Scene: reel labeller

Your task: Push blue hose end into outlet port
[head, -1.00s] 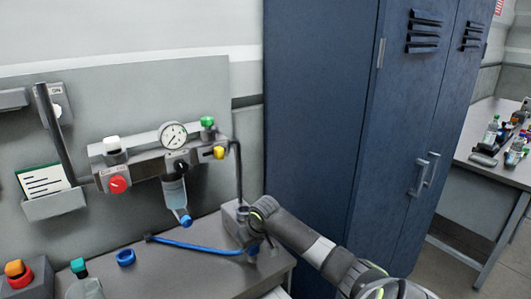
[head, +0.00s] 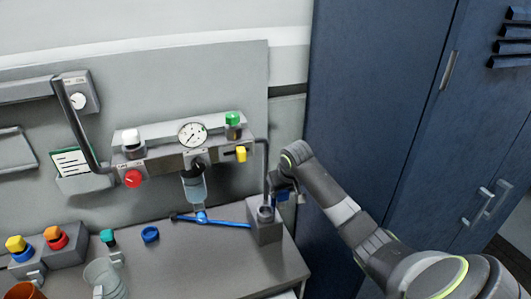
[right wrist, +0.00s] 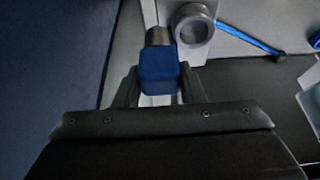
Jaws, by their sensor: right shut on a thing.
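My right gripper (head: 284,196) is shut on a dark blue block-shaped piece with a dark grey round end, which I take to be the blue hose end (right wrist: 160,70). It is held beside the top of a small grey block (head: 266,234). In the right wrist view, the block's round ring-shaped opening (right wrist: 193,24) lies just right of the held piece, apart from it. A blue hose (head: 225,222) lies on the bench with a black tip at its left; its link to the held piece is hidden. I cannot tell which opening is the outlet port. My left gripper is out of view.
A wall panel above carries a manifold with a gauge (head: 192,134), a red knob (head: 133,179), a yellow knob (head: 241,154) and a clear bowl (head: 195,190). A blue ring (head: 150,234) lies on the bench. A blue locker (head: 375,110) stands close at the right.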

